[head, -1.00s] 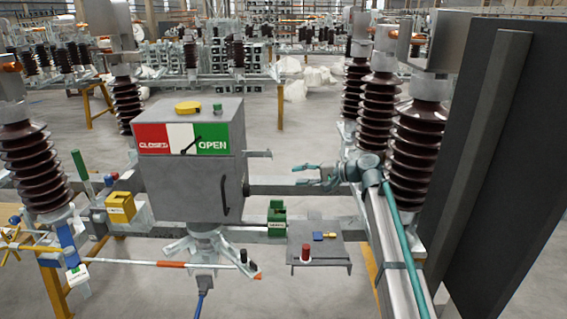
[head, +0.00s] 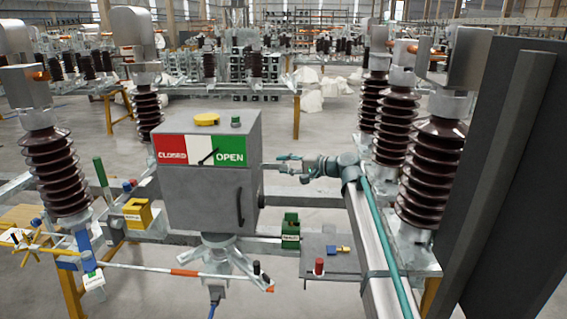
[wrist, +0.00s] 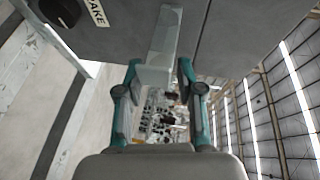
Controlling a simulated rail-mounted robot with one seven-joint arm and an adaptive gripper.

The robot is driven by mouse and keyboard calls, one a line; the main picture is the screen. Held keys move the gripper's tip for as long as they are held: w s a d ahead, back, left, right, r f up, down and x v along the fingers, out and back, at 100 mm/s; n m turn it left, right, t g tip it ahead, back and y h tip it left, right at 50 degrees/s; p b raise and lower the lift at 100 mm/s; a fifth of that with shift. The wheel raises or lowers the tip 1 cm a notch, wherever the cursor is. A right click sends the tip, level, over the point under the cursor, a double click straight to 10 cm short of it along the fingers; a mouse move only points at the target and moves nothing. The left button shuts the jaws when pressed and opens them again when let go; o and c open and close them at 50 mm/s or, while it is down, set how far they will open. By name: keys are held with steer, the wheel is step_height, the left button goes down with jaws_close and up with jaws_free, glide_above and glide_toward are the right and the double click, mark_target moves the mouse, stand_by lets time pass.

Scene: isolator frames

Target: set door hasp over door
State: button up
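The grey control box (head: 208,195) with the red CLOSED and green OPEN panel stands at centre left in the head view. A dark handle (head: 239,206) is on its front face. The door hasp (wrist: 163,45) is a pale metal strip running down from the box in the wrist view, sticking out from its right side. My gripper (wrist: 158,72) is open, one finger on each side of the hasp's free end; a narrow gap shows at the right finger. In the head view my gripper (head: 284,163) is right of the box, at the hasp's height.
A yellow round part (head: 207,119) and a green knob (head: 236,122) sit on top of the box. A small plate (head: 330,263) with a red knob is at lower right. Brown insulators (head: 434,170) and a dark panel (head: 500,190) stand at right. A yellow padlock-like block (head: 137,213) is at left.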

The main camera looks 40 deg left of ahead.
steer(key=shift+s+a+f, duration=0.1)
steer(key=shift+a, duration=0.3)
jaws_close()
stand_by(0.4)
